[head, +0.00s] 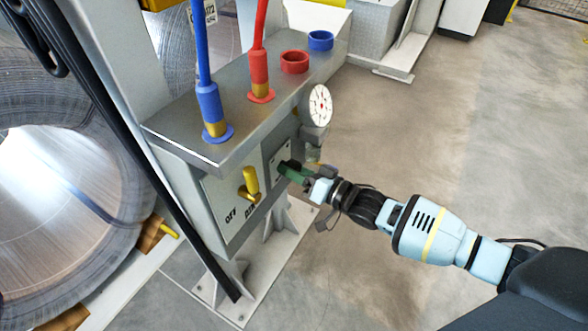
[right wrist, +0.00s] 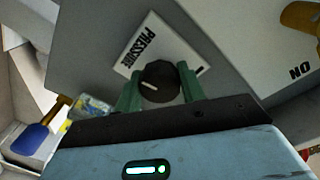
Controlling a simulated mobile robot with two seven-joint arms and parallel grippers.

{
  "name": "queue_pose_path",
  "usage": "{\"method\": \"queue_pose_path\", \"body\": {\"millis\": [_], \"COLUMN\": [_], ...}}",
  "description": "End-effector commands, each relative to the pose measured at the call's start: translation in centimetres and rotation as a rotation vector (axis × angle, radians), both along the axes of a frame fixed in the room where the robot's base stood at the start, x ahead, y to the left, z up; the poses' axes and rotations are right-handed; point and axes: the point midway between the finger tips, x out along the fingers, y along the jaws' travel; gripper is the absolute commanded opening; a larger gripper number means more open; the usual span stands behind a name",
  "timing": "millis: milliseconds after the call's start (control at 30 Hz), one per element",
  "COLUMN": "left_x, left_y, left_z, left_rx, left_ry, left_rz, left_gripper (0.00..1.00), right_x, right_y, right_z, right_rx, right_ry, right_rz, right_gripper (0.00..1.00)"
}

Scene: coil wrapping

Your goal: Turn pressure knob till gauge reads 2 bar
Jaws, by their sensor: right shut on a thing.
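The black pressure knob (right wrist: 159,80) with a white pointer line sits beside a white label reading PRESSURE (right wrist: 150,45) in the right wrist view. My right gripper (head: 288,170) reaches the front of the grey control box, and its green fingers are on either side of the knob, shut on it. In the head view the fingers hide the knob. The round white gauge (head: 320,105) stands at the right end of the box, above my gripper. It is seen at a slant and its reading is too small to tell. My left gripper is not in view.
A yellow lever (head: 250,184) by an ON/OFF label is left of my gripper. Blue (head: 213,110) and red (head: 259,75) hose fittings stand on the box top (head: 180,128). A large coil (head: 60,200) is at the left. The floor at right is clear.

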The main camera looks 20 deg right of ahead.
Motion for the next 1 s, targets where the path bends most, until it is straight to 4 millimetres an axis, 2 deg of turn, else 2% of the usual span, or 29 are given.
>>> {"method": "queue_pose_path", "body": {"millis": [1000], "left_x": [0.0], "left_y": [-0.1], "left_z": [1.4], "left_rx": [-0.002], "left_ry": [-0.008], "left_rz": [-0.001], "left_gripper": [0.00], "right_x": [0.1], "right_y": [-0.2], "right_z": [-0.1], "right_rx": [-0.748], "right_ry": [-0.580], "right_rz": [-0.001], "right_gripper": [0.17]}}
